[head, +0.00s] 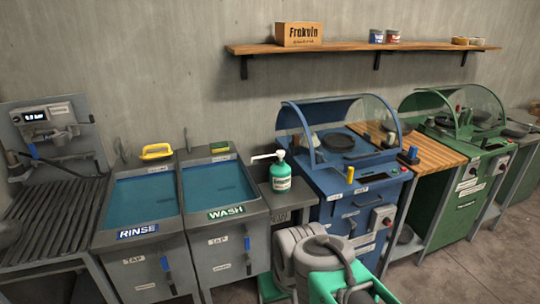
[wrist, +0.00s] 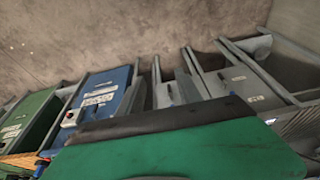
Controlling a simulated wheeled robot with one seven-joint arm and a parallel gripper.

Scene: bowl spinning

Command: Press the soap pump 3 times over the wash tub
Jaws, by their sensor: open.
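The soap pump (head: 280,178) is a green bottle with a pale label and a white pump head. It stands upright on a small grey ledge right of the wash tub (head: 258,206), its spout pointing left toward the tub. The tub has a blue inside and a green WASH label. My arm's grey and green links show at the bottom of the head view, in front of and below the bottle. My gripper (wrist: 165,122) fills the lower wrist view as a green body with a dark edge. It is open, apart from the bottle; its separate fingertips are not clear.
The rinse tub (head: 143,200) with a yellow-handled item (head: 157,151) is left of the wash tub. A blue machine (head: 345,195) with a clear hood stands right of the bottle. A wooden shelf (head: 350,47) hangs above. Open floor (head: 480,270) lies at lower right.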

